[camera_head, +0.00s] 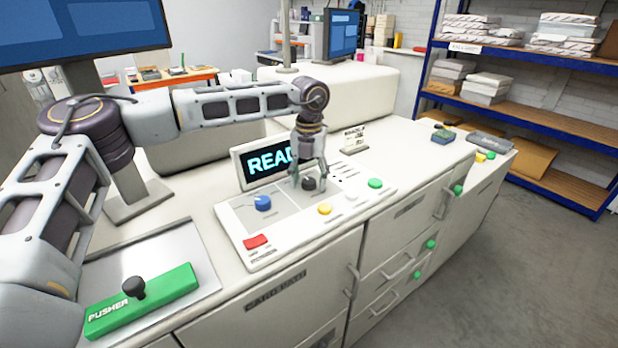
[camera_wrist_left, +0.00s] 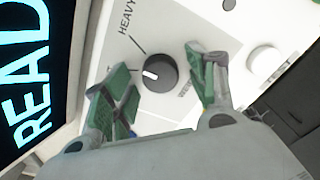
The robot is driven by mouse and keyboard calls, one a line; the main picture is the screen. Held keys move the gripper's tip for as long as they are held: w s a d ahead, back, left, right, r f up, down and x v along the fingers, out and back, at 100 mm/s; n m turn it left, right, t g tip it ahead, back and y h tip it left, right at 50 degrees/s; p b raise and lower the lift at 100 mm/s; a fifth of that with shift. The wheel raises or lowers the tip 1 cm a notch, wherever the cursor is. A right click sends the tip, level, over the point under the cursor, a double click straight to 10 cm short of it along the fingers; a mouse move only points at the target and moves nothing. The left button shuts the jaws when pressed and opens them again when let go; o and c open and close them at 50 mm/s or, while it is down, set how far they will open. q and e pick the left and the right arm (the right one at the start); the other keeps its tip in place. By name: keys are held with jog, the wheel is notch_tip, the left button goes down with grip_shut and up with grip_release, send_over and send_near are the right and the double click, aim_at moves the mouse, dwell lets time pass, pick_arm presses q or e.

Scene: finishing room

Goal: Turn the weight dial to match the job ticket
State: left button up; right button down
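The weight dial is a round black knob (camera_head: 309,184) on the white control panel (camera_head: 283,229); it also shows in the left wrist view (camera_wrist_left: 163,72). Its white pointer mark faces the left finger in that view, clear of the line at the "HEAVY" label (camera_wrist_left: 127,17). Other dial labels are partly hidden by the fingers. My left gripper (camera_head: 310,180) is open, its green-padded fingers on either side of the knob with gaps showing. A small white card (camera_head: 354,136), possibly the job ticket, stands behind the panel, its print too small to read. My right gripper is out of view.
A lit screen (camera_head: 265,166) stands right behind the panel, close to my left gripper. The panel also carries a blue knob (camera_head: 263,203), a red switch (camera_head: 256,242), and yellow (camera_head: 325,209) and green (camera_head: 375,183) buttons. A green pusher (camera_head: 143,300) lies at front left.

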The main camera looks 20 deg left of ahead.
aim_at(309, 180)
pick_arm(q)
jog(key=c, duration=1)
jog(key=shift+n+b, duration=0.55)
jog(key=shift+n, duration=0.65)
jog(key=shift+n+b, duration=0.6)
jog(key=shift+n, duration=0.7)
jog(key=shift+r, duration=0.1)
jog(key=o, duration=1.1)
jog(key=shift+c, duration=0.2)
jog(key=shift+r, duration=0.6)
notch_tip(309, 180, up, 11)
jog(key=shift+f, duration=0.15)
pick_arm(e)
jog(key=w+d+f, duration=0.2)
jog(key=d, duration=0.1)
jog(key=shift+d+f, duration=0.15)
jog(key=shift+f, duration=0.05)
